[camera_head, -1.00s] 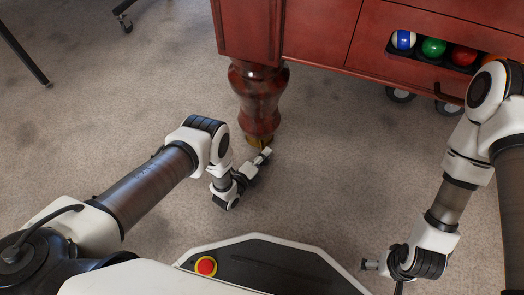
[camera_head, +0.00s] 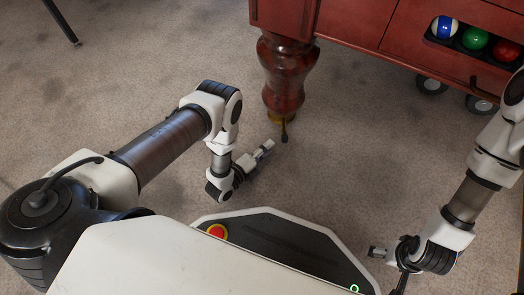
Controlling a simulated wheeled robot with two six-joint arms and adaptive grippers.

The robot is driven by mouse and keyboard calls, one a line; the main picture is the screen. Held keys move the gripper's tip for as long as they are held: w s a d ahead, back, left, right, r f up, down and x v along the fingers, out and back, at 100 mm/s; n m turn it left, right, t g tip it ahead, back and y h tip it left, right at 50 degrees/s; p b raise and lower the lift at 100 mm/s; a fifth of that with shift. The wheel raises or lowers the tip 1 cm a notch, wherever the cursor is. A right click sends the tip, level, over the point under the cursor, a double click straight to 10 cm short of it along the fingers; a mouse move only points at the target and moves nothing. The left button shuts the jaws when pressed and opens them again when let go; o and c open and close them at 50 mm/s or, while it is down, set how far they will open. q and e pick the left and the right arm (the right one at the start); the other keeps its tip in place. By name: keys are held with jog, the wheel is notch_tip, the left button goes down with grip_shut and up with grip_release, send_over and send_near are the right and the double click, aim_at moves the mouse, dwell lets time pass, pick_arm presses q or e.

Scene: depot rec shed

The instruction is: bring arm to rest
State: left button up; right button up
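My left arm comes in from the left, with white and grey links. Its gripper (camera_head: 265,148) is over the carpet in front of the table leg, seen small and side-on. Its fingers are too small to tell open from shut, and I see nothing in it. My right arm comes in from the right edge, bent down toward my base. Its wrist (camera_head: 437,252) shows at the lower right.
A red wooden pool table (camera_head: 345,20) stands ahead, with a turned leg (camera_head: 283,75) close beyond my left gripper. Its ball tray holds a blue-striped ball (camera_head: 445,27), a green ball (camera_head: 475,38) and a red ball (camera_head: 506,50). Open carpet (camera_head: 130,60) lies at the left.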

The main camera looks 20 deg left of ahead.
pick_arm(q)
jog(key=v, duration=0.2)
jog(key=shift+s+a, duration=0.15)
jog(key=shift+s, duration=0.2)
jog(key=shift+t+y, duration=0.4)
jog(key=shift+y, duration=0.1)
jog(key=w+r+p, duration=0.2)
jog(key=r+p, duration=0.1)
jog(key=r, duration=0.3)
jog(key=w+a+r+p, duration=0.1)
jog(key=w+r+p, duration=0.2)
jog(key=r, duration=0.4)
jog(key=w+r+p, duration=0.3)
jog(key=r, duration=0.3)
jog(key=shift+w+a+r, duration=0.2)
jog(key=shift+a+r, duration=0.05)
jog(key=shift+r, duration=0.1)
jog(key=s+a+r+n+g+y+p, duration=0.1)
jog(key=s+a+n+g+y+p, duration=0.15)
jog(key=s+n+g, duration=0.85)
jog(key=s+a+r+n+g+y+p, duration=0.1)
jog(key=s+a+n+g+y+p, duration=0.25)
jog(key=s+n, duration=1.25)
notch_tip(320, 180, up, 38)
jog(key=s+m+g+p, duration=0.1)
jog(key=s+m+p, duration=0.1)
jog(key=p, duration=3.4)
jog(key=shift+s+m+h+p, duration=0.3)
jog(key=shift+s+h+p, duration=0.05)
jog(key=shift+h+p, duration=0.05)
